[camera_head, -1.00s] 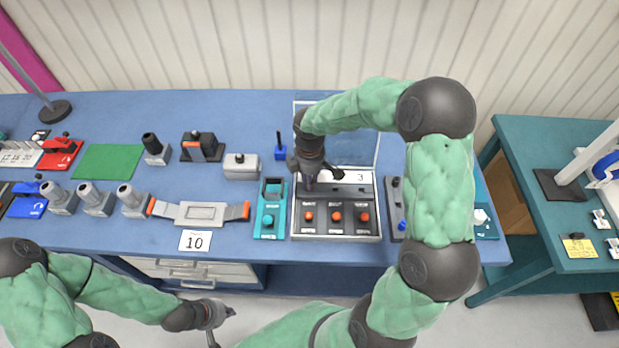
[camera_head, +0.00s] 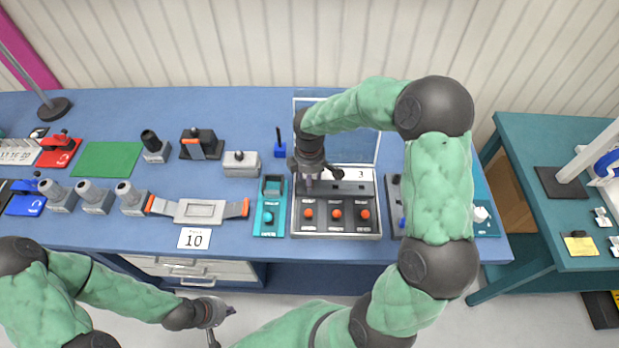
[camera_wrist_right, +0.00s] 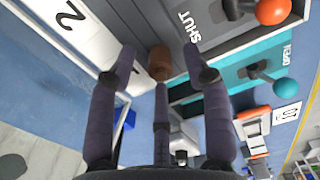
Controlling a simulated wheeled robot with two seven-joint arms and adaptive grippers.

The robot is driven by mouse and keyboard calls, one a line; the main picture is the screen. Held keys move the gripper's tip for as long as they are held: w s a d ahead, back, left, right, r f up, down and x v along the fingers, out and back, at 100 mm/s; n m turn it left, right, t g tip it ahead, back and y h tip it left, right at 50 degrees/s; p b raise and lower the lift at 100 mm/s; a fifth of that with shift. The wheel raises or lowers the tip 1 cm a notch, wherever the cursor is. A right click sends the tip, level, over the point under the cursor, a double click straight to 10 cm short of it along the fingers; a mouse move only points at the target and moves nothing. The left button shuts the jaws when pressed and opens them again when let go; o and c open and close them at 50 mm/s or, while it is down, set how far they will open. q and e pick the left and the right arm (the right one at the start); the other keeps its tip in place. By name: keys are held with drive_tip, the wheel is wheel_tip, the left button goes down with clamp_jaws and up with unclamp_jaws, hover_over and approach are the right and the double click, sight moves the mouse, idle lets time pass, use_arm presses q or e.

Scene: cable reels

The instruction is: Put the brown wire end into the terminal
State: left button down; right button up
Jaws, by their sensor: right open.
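A brown cylindrical piece (camera_wrist_right: 158,62), which looks like the brown wire end, shows between the fingertips of my right gripper (camera_wrist_right: 160,68) in the right wrist view. The fingers are spread around it, and I cannot see them grip it. In the head view my right gripper (camera_head: 309,180) points down over the left part of the grey terminal panel (camera_head: 376,230), hiding what is below it. A dark strip (camera_head: 352,188) and a label 3 show to its right. I cannot tell whether the brown piece sits in the terminal. My left gripper (camera_head: 224,312) hangs empty before the table, fingers apart.
Red-knobbed switches (camera_head: 337,214) line the panel's front, and a clear sheet stands behind it. A teal switch box (camera_head: 270,218) stands close on the left. A blue holder (camera_head: 280,150) is behind it.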

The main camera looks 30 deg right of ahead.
drive_tip(key=shift+r, duration=0.1)
wheel_tip(320, 180, up, 12)
idle(0.5)
idle(0.4)
